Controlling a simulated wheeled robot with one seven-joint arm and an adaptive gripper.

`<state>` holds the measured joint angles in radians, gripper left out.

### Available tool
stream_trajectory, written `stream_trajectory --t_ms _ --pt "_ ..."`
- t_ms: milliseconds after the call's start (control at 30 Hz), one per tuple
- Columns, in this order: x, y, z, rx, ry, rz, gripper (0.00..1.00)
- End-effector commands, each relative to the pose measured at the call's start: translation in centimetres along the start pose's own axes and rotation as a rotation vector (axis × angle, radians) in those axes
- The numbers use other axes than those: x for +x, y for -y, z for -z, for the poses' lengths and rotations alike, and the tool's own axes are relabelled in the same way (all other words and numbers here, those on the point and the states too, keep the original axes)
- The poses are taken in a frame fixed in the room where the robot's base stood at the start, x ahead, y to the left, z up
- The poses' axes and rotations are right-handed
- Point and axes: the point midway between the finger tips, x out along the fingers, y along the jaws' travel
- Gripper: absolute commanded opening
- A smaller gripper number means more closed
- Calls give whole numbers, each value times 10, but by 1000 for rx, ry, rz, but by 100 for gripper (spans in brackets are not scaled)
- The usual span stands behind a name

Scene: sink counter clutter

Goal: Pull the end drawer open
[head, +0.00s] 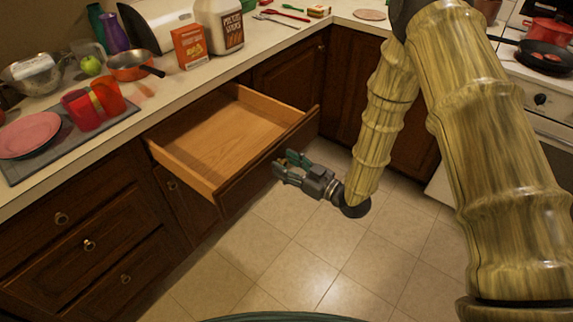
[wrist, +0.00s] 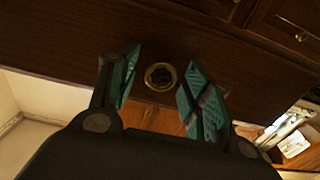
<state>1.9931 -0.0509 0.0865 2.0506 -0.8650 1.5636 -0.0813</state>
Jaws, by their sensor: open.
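The end drawer (head: 228,142) stands pulled out from the counter, and its bare wooden inside shows empty in the head view. Its dark front panel (head: 268,160) faces my gripper. My gripper (head: 284,163) is open just in front of that panel, with nothing held. In the wrist view, a round brass knob (wrist: 160,77) on the dark front appears between the two green fingers of my gripper (wrist: 160,92). The fingers are apart, and I see no contact with the knob. The knob is hidden in the head view.
Closed drawers (head: 88,245) lie to the left. The counter above holds a mat with a pink plate (head: 28,134) and red cups (head: 83,110), a pan (head: 130,66), an orange box (head: 189,47) and a white jug (head: 218,27). The tiled floor (head: 310,250) is clear. A stove (head: 545,100) stands right.

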Motion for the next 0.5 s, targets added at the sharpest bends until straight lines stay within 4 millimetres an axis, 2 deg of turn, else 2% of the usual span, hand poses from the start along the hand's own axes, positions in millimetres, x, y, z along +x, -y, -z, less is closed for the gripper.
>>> stream_trajectory --t_ms 167,500 --pt "-15 -1 0 1 1 -1 49" --pt "-75 -1 0 1 1 -3 49"
